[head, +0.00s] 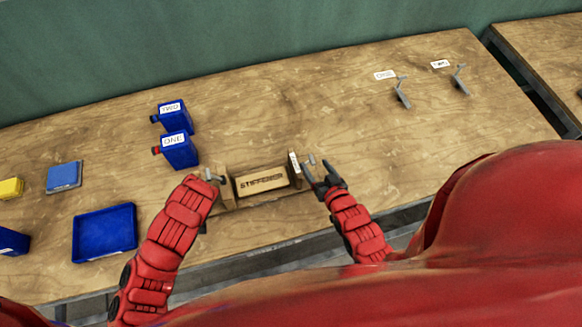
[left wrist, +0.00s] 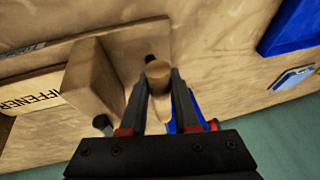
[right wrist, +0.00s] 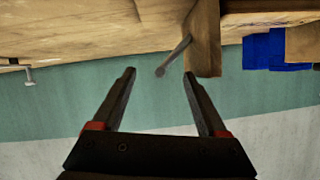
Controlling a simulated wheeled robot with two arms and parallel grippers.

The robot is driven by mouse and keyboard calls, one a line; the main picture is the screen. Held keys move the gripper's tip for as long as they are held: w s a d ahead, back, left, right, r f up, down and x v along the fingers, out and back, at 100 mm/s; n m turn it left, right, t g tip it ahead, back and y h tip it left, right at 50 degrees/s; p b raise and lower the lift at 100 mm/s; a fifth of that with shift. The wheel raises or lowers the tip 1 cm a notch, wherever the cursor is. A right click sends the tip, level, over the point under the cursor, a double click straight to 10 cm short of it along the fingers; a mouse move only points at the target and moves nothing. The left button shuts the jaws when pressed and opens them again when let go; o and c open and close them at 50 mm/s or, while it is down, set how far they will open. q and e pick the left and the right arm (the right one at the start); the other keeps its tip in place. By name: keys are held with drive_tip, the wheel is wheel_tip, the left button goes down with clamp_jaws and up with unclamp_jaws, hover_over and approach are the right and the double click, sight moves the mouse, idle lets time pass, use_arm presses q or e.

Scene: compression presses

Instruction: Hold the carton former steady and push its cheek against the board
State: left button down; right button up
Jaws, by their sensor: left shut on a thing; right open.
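The carton former (head: 226,192) sits near the table's front edge, with a brown board marked STIFFENER (head: 262,182) between its two ends. Its right cheek (head: 295,170) carries a small white label. My left gripper (head: 213,177) is at the former's left end, shut on a round brown post (left wrist: 158,72) beside a wooden block (left wrist: 98,78). My right gripper (head: 322,178) is open and empty, just right of the cheek. In the right wrist view, a grey rod (right wrist: 174,58) with a round end sticks out from a wooden part (right wrist: 205,40), ahead of the open fingers and apart from them.
Blue bins marked TWO (head: 173,115) and ONE (head: 178,150) stand behind the former. A blue tray (head: 104,233), a blue pad (head: 64,177) and a yellow block (head: 11,188) lie left. Two grey brackets (head: 402,93) (head: 460,80) with labels stand far right. The table between is clear.

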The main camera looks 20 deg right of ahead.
drive_tip(key=x, duration=0.6)
drive_tip(key=shift+w+f, duration=0.1)
drive_tip(key=shift+w, duration=0.25)
drive_tip(key=c, duration=1.2)
clamp_jaws()
drive_tip(key=shift+s+d+f, duration=0.1)
drive_tip(key=shift+f, duration=0.05)
